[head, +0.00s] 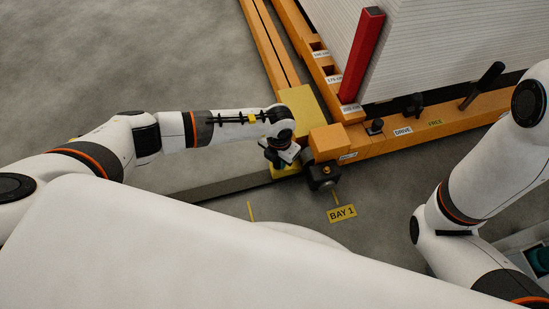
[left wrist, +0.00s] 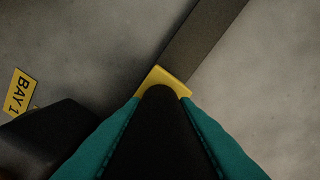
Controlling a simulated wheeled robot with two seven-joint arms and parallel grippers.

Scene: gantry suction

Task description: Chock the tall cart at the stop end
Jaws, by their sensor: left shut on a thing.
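The tall cart has an orange frame (head: 440,125) and carries a tall stack of white sheets (head: 440,40). Its black wheel (head: 322,176) stands on the floor at the near corner, below an orange block. My left gripper (head: 283,158) is just left of that wheel, low over a yellow stop piece (head: 284,174) at the end of a dark floor rail (head: 225,185). In the left wrist view its teal fingers are shut on a black chock (left wrist: 160,135), which overlaps the yellow stop piece (left wrist: 173,80). Contact with the wheel or floor is hidden. My right gripper is out of view.
A red post (head: 362,55) rises from the cart's corner. A black lever (head: 483,85) stands on the beam by DRIVE and FREE labels. A yellow BAY 1 sign (head: 342,212) lies on the floor. A grey box (head: 525,245) is at lower right. The floor at left is clear.

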